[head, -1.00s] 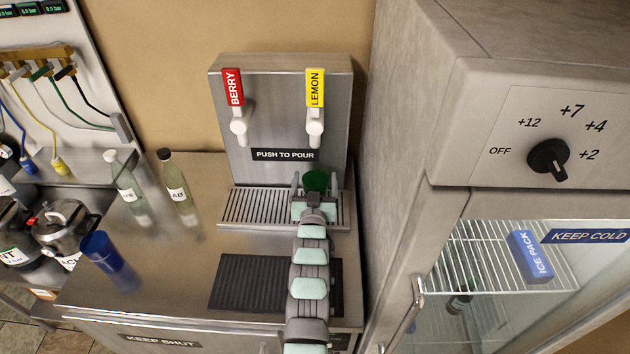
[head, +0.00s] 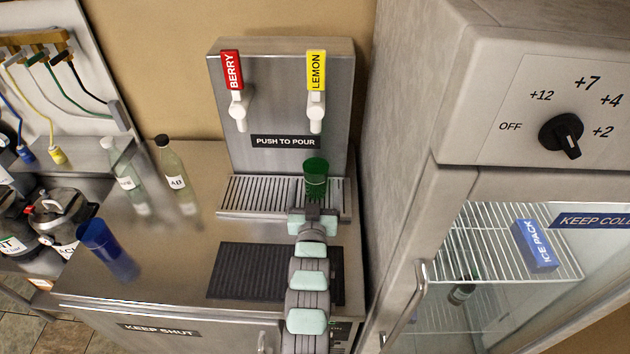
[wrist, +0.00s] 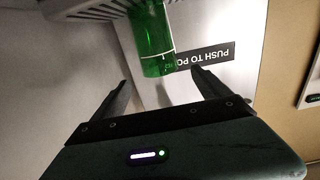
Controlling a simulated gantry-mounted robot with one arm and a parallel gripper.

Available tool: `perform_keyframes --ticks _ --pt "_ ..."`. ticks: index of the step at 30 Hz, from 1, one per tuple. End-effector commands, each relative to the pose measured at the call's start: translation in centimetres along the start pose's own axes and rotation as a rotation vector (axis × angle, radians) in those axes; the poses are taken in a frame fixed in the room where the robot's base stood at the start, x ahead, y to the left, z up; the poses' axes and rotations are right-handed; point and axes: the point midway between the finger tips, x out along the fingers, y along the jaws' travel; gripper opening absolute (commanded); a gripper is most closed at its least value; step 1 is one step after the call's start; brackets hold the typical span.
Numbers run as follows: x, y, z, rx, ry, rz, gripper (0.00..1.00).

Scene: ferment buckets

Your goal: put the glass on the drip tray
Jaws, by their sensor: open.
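The green glass (head: 316,180) stands upright on the slatted drip tray (head: 250,197), under the white lemon tap (head: 316,112). It also shows at the top of the wrist view (wrist: 152,35), upside down there, beyond my fingertips. My gripper (head: 314,209) is just in front of the glass, at the tray's front edge. Its two fingers are spread apart with nothing held between them in the wrist view (wrist: 161,80).
A blue tumbler (head: 108,250) stands at the counter's left, with two labelled bottles (head: 178,178) behind it. A dark ribbed mat (head: 245,270) lies in front of the tray. The fridge (head: 400,150) rises close on the right.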

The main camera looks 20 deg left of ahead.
Motion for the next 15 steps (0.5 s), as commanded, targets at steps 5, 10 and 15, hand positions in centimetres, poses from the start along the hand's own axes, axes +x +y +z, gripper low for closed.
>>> perform_keyframes --ticks 5,10,15 --pt "-2.4 0.0 0.2 0.000 0.000 0.000 0.86" --pt "-3.5 0.0 0.0 0.000 0.003 0.000 0.86" --pt "-3.8 0.0 -0.1 -0.001 0.002 0.000 0.86"
